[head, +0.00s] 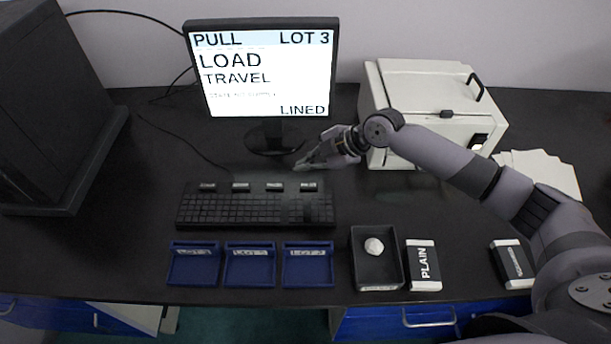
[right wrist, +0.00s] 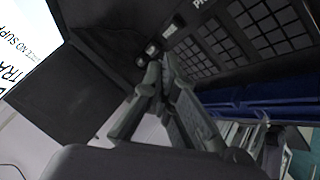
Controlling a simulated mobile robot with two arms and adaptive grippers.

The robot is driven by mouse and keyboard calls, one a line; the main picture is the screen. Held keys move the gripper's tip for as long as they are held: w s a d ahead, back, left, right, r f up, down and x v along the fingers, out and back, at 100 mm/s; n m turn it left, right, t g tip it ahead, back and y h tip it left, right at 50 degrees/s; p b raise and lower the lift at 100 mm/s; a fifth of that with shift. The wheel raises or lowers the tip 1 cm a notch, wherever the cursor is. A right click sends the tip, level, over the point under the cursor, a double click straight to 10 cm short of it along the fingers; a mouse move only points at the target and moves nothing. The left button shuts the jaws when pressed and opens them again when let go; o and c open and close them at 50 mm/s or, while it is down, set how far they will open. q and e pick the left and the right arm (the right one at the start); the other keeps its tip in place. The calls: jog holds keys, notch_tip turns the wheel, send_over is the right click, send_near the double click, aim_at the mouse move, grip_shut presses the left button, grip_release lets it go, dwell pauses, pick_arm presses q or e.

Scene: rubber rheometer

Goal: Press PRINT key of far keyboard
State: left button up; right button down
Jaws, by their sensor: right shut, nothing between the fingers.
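A black keyboard (head: 255,208) lies on the dark bench in front of the monitor; it is the only keyboard in view. A row of labelled keys runs along its back edge, with the rightmost key (head: 308,187) nearest my gripper. Their labels are too small to read in the head view. In the right wrist view, a label starting with "PR" (right wrist: 200,3) is cut off at the top edge. My right gripper (head: 301,167) is shut and empty, just behind the rightmost key and apart from it. Its closed fingers show in the wrist view (right wrist: 160,75). My left gripper is out of view.
The monitor (head: 262,75) stands behind the keyboard, its base close to my gripper. A white machine (head: 425,85) is at back right. Blue trays (head: 308,282), a black tray (head: 376,284) with a white piece, and a PLAIN box (head: 423,282) line the front edge.

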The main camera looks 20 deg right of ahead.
aim_at(308, 187)
jog(key=shift+w+d+r, duration=0.65)
jog(key=shift+w+r, duration=0.05)
jog(key=shift+r, duration=0.05)
jog(key=shift+f, duration=0.1)
notch_tip(308, 187, down, 9)
jog(key=b, duration=0.6)
jog(key=shift+r, duration=0.2)
jog(key=shift+f+b, duration=0.15)
jog(key=shift+b, duration=0.15)
dwell(0.6)
jog(key=shift+f, duration=0.3)
